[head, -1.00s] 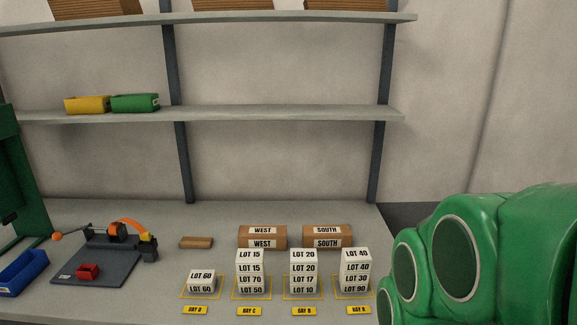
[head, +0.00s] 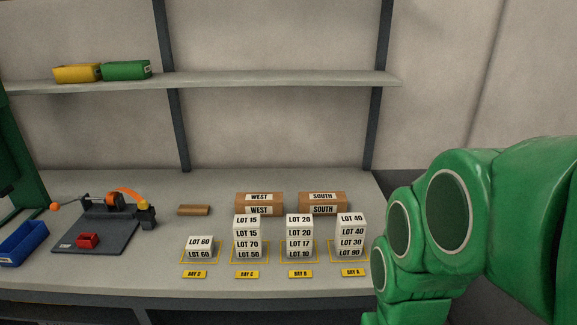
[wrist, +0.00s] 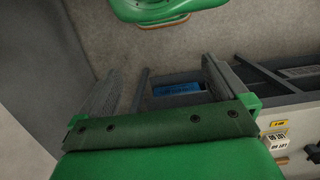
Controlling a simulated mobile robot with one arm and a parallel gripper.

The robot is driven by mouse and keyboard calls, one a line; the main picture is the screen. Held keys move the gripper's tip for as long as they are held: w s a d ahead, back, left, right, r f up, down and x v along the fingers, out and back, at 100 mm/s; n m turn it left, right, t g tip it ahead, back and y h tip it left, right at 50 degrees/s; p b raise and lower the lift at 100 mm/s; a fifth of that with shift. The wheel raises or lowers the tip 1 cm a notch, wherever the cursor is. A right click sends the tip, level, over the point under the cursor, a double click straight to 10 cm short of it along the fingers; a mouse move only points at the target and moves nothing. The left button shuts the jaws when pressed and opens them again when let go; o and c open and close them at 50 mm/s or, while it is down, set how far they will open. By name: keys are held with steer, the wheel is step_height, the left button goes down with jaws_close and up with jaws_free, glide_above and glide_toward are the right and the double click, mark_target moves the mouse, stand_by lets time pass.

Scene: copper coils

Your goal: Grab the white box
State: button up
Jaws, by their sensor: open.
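White boxes with LOT labels stand in four bays on the bench in the head view. Bay D holds a single white box, LOT 60 (head: 200,247). Bay C holds a stack with LOT 15 on top (head: 247,237). Bay B holds a stack with LOT 20 on top (head: 299,237). Bay A holds a stack with LOT 40 on top (head: 351,237). The task's words do not single out one. My gripper (wrist: 162,78) is open and empty in the wrist view, away from the boxes. White labelled boxes (wrist: 277,147) show at that view's right edge.
Brown cartons marked WEST (head: 259,204) and SOUTH (head: 322,204) lie behind the stacks. A brown block (head: 194,210), a grey fixture plate (head: 96,237) and a blue bin (head: 23,243) are further left. A shelf (head: 260,79) hangs above. My green arm fills the right side.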

steer(key=shift+w, duration=0.1)
steer(key=t, duration=1.4)
glide_toward(300, 223)
steer(key=shift+n, duration=0.3)
steer(key=x, duration=0.7)
steer(key=shift+a+f, duration=0.1)
steer(key=shift+f, duration=0.05)
steer(key=shift+w+f+m+t, duration=0.2)
steer(key=shift+w+t, duration=0.15)
steer(key=shift+w, duration=0.1)
steer(key=shift+w+f+m+t, duration=0.2)
steer(key=shift+w+t, duration=0.15)
steer(key=shift+w, duration=0.1)
steer(key=shift+x, duration=2.5)
steer(key=c, duration=0.9)
